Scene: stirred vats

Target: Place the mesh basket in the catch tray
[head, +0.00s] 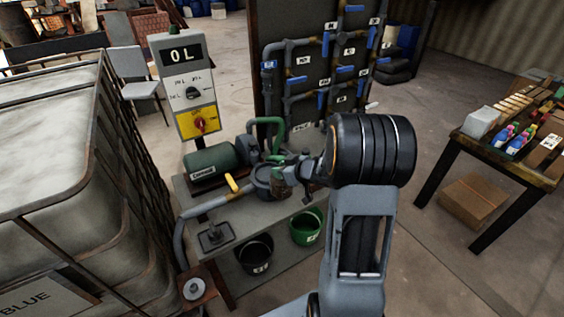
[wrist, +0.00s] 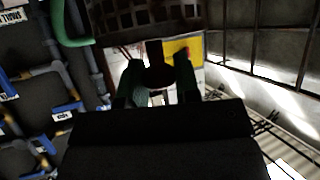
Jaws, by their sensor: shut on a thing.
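My gripper (wrist: 160,76) is shut on a dark round knob and stem in the wrist view. A dark mesh wall, which looks like the mesh basket (wrist: 150,14), shows beyond the fingers at the top edge. In the head view my gripper (head: 290,178) is over the bench beside the round grey strainer pot (head: 266,184). The basket is hard to make out there, so I cannot tell whether it is clear of the pot. A small flat grey tray, probably the catch tray (head: 226,237), lies at the bench's front left, left of my gripper. Something dark stands in its middle.
A green motor (head: 211,166) and a yellow-handled valve (head: 233,184) sit on the bench near the pot. A control box (head: 186,92) stands behind. A black bucket (head: 255,256) and a green bucket (head: 306,228) stand below. A caged tank (head: 75,190) closes off the left.

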